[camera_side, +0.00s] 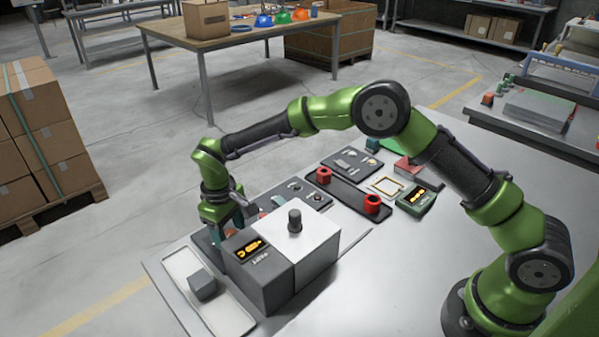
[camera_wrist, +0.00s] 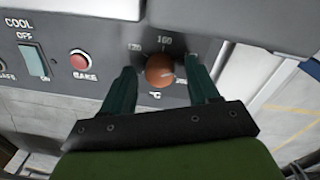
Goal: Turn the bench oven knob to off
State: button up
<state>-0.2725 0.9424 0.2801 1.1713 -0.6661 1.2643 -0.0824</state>
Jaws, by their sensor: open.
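In the wrist view, a round orange-brown knob (camera_wrist: 160,70) sits on a grey control panel (camera_wrist: 110,22). Numbers 120 and 160 are printed around it; other marks are covered by my fingers. My gripper (camera_wrist: 161,84) is open, with one dark green finger on each side of the knob. I cannot tell whether either finger touches it. The panel also has a COOL switch (camera_wrist: 34,62) marked OFF and ON, and a red BAKE button (camera_wrist: 80,61). In the side view, my gripper (camera_side: 226,212) points down behind a grey box, its fingertips and the knob mostly hidden.
The grey box (camera_side: 262,280) with an orange display and a dark upright cylinder (camera_side: 295,220) stands close to my gripper. A pale tray (camera_side: 184,264) lies left of it. Red posts (camera_side: 372,204) and a green meter (camera_side: 418,199) stand farther right. The table's front right is clear.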

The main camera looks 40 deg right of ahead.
jog(key=shift+c, duration=0.3)
jog(key=c, duration=1)
jog(key=shift+n, duration=0.3)
jog(key=n, duration=0.5)
jog(key=shift+r, duration=0.1)
jog(key=n, duration=0.6)
jog(key=shift+n+y, duration=0.3)
jog(key=n, duration=0.5)
jog(key=shift+d+n, duration=0.1)
jog(key=shift+n, duration=0.2)
jog(key=n, duration=0.5)
jog(key=shift+n, duration=0.4)
